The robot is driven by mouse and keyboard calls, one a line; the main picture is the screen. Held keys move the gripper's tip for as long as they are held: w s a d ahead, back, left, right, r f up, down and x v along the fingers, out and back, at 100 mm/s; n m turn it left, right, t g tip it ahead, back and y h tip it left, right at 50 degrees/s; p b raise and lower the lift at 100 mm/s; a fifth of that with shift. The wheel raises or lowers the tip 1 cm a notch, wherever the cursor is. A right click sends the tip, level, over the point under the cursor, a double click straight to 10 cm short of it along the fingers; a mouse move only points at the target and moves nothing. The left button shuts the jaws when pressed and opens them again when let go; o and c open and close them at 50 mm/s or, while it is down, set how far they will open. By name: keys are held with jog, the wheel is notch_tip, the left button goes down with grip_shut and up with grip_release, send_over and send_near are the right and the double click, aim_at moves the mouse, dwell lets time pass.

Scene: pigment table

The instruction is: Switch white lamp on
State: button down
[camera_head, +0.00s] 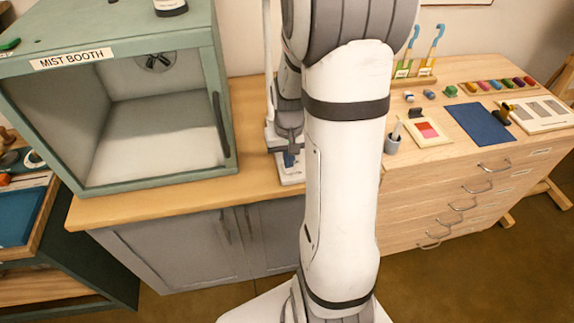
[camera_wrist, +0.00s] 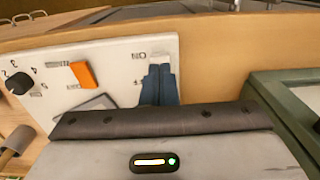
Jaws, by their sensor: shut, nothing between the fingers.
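A thin white post (camera_head: 267,45) and a white base plate (camera_head: 291,179) stand on the wooden counter beside the booth; most is hidden behind my arm. I take this to be the white lamp. In the wrist view a white panel (camera_wrist: 110,52) carries an orange block (camera_wrist: 84,74), a black knob (camera_wrist: 19,83) with numbers, and an upside-down "ON" label (camera_wrist: 139,55). My gripper (camera_wrist: 160,62) is shut, its blue fingers at the panel beside that label, by a small pale part. Contact cannot be told. My gripper also shows in the head view (camera_head: 289,160).
The green mist booth (camera_head: 222,130) stands close on the left, its front open. The wooden drawer cabinet (camera_head: 480,165) on the right holds a blue mat (camera_head: 481,123), a grey cup (camera_head: 392,145) and paint blocks. A strip of counter (camera_head: 170,195) in front of the booth is clear.

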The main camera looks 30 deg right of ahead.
aim_at(287, 171)
jog(key=shift+f+b, duration=0.8)
jog(key=shift+f, duration=0.15)
dwell(0.5)
jog(key=shift+r, duration=0.1)
jog(key=shift+r+p, duration=2.65)
jog(key=shift+r, duration=0.85)
jog(key=s+a+r+n+t, duration=0.3)
jog(key=s+a+r, duration=0.9)
jog(key=r, duration=0.2)
jog(key=shift+s+a, duration=0.15)
jog(key=shift+s, duration=0.25)
